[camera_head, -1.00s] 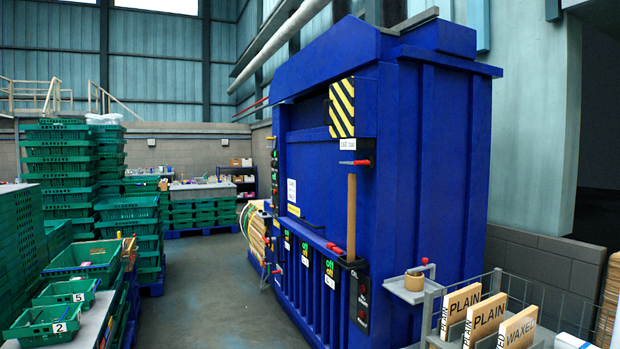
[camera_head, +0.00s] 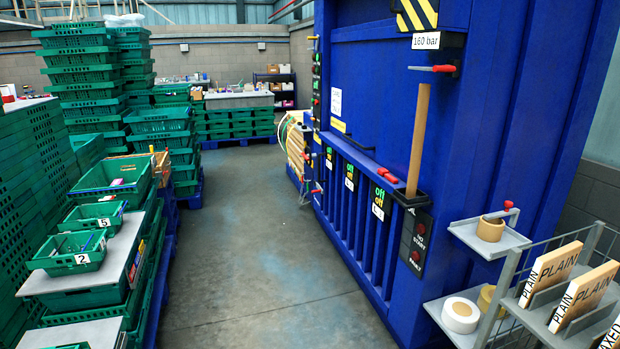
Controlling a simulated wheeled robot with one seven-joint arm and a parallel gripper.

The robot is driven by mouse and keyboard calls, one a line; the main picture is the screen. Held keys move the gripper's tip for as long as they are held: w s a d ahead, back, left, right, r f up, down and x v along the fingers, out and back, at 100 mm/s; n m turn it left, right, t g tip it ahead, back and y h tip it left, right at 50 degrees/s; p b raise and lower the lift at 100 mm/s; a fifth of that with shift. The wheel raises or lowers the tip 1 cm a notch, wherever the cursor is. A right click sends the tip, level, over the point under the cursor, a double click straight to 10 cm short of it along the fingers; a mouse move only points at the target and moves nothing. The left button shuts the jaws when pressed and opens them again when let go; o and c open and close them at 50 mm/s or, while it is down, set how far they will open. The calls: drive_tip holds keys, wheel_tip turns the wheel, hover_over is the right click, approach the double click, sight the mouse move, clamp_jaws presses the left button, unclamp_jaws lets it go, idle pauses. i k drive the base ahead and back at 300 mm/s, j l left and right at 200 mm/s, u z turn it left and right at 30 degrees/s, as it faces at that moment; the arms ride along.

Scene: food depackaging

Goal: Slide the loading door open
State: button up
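A large blue baler machine (camera_head: 490,150) stands on the right of the head view. Its front shows a flat blue door panel (camera_head: 375,105) in the upper part, with a dark bar along its lower edge; I cannot tell how far it is open. Below are vertical blue ribs (camera_head: 345,205) with several small panels marked "off". A wooden handle (camera_head: 418,140) stands upright in a black holder at the front corner, under a red-handled lever (camera_head: 442,69) and a "160 bar" label. My gripper is not in view.
Stacked green crates (camera_head: 85,85) and small numbered crates (camera_head: 75,250) line the left side. The concrete floor (camera_head: 240,250) between them and the baler is clear. A wire rack (camera_head: 560,300) with labelled boards and tape rolls (camera_head: 461,314) stands at the lower right.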

sight(374, 94)
drive_tip(key=i, duration=1.25)
drive_tip(key=i+l+u, duration=0.15)
drive_tip(key=i, duration=1.1)
drive_tip(key=i+l+u, duration=0.1)
drive_tip(key=i+u, duration=0.35)
drive_tip(key=i+l+u, duration=0.3)
drive_tip(key=i+u, duration=0.15)
drive_tip(key=i+l+u, duration=0.65)
drive_tip(key=l, duration=0.15)
drive_tip(key=i+l+u, duration=0.2)
drive_tip(key=k+l, duration=0.1)
